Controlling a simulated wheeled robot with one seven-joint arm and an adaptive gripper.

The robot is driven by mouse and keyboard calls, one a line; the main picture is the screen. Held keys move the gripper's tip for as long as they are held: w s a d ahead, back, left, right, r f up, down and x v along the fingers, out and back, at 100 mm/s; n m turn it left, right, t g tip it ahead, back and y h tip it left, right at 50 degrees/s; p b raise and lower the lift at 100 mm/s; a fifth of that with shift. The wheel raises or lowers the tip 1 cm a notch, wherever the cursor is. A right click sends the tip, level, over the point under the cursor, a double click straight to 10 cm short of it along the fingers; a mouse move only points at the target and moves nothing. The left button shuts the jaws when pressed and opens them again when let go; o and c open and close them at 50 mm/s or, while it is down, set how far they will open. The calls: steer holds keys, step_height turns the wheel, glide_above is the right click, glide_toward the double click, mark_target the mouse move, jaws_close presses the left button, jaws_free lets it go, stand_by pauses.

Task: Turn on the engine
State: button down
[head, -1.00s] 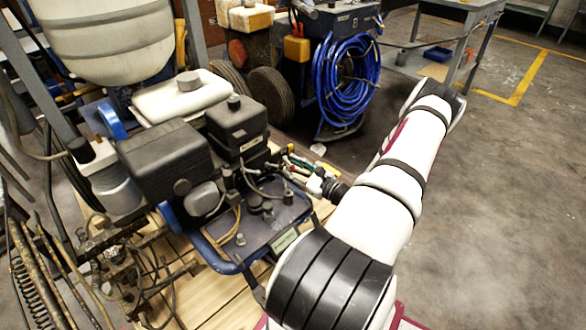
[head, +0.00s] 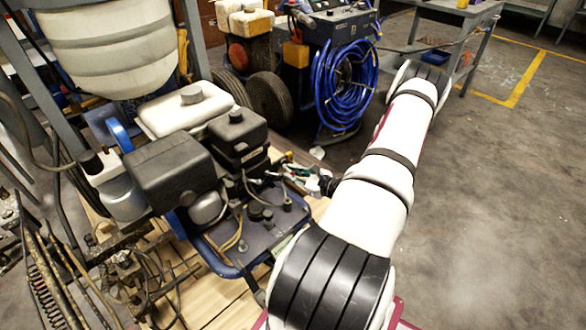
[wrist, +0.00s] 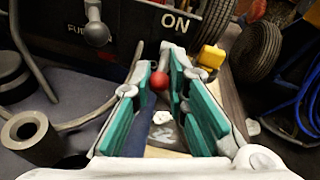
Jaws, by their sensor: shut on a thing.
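The engine (head: 172,177), with black boxy covers and a white tank, sits on the blue-framed striper at left centre in the head view. In the wrist view its dark panel carries an "ON" label (wrist: 175,21) and a partly readable "FU..." label. A small red ball knob (wrist: 160,81) sits between the teal pads of my gripper (wrist: 165,62). The fingers converge around it and look shut on it.
A machine with a coiled blue hose (head: 346,90) and black wheels (head: 270,97) stands behind. Loose hoses and metal parts (head: 130,280) crowd the front left. A grey work table (head: 455,14) is at the back right. The floor (head: 480,190) at right is clear.

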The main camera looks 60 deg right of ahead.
steer(key=r+g+p, duration=0.1)
steer(key=p, duration=0.1)
steer(key=g+p, duration=0.1)
steer(key=g, duration=0.1)
steer(key=shift+a+r+y+p, duration=0.15)
steer(key=shift+r+y+p, duration=0.2)
steer(key=shift+y+p, duration=0.05)
steer(key=shift+w+r+g+y+p, duration=0.1)
steer(key=shift+r+g+y+p, duration=0.1)
steer(key=shift+g+p, duration=0.55)
steer(key=shift+w+r+g+y+p, duration=0.1)
steer(key=shift+r+g+p, duration=0.15)
steer(key=shift+g, duration=0.9)
steer(key=shift+m, duration=0.3)
steer(key=c, duration=1.6)
jaws_free()
steer(key=shift+s+r, duration=0.1)
